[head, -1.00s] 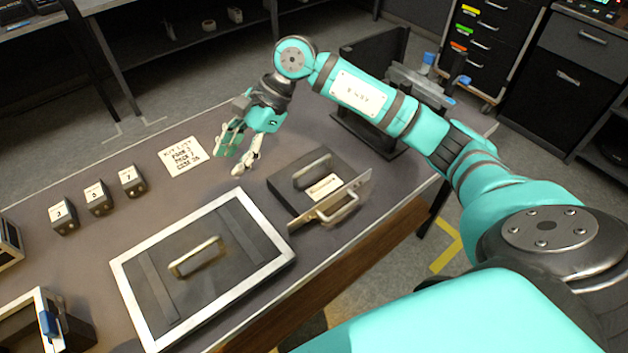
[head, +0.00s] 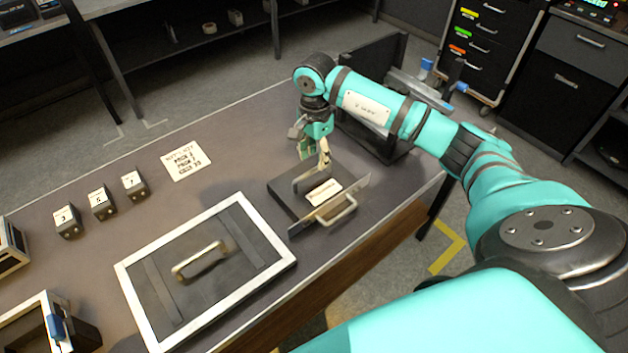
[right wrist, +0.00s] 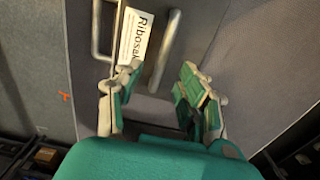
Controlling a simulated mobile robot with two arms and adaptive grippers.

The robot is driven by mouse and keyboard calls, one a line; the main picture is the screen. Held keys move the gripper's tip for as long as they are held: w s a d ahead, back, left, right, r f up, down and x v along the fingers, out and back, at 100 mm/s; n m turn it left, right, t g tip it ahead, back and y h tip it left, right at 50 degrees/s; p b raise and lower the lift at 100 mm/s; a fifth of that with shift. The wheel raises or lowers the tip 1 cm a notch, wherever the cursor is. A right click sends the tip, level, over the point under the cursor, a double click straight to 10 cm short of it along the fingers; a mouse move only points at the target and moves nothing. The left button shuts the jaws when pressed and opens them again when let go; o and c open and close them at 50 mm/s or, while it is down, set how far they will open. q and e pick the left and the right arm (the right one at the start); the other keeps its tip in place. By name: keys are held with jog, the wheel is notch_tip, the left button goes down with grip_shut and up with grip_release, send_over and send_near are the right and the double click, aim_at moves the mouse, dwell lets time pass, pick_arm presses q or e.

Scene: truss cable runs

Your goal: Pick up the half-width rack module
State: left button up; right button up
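The half-width rack module (head: 282,197) is a dark, flat box on the bench in the head view. It has a bar handle on top, a white label (head: 323,192) and a front panel with a pull handle (head: 337,209). My right gripper (head: 314,162) is over its far end, fingers pointing down. In the right wrist view my right gripper (right wrist: 160,78) is open and empty. The top handle (right wrist: 166,48) lies between the lines of its fingers, which look apart from it. The label (right wrist: 136,38) reads in part "Ribosa". My left gripper is out of view.
A larger white-framed panel with a handle (head: 125,275) lies left of the module. Several small numbered blocks (head: 103,203) and a paper list (head: 187,161) lie farther left. A dark upright stand (head: 375,135) is close behind my right gripper.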

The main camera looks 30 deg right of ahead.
aim_at(312, 170)
jog(key=shift+a+f+p, duration=0.15)
jog(key=shift+f+p, duration=0.3)
jog(key=shift+f, duration=1)
jog(key=shift+a+f+p, duration=0.15)
jog(key=shift+f+p, duration=0.25)
jog(key=shift+f, duration=1.05)
grip_shut()
jog(key=shift+w+r, duration=0.15)
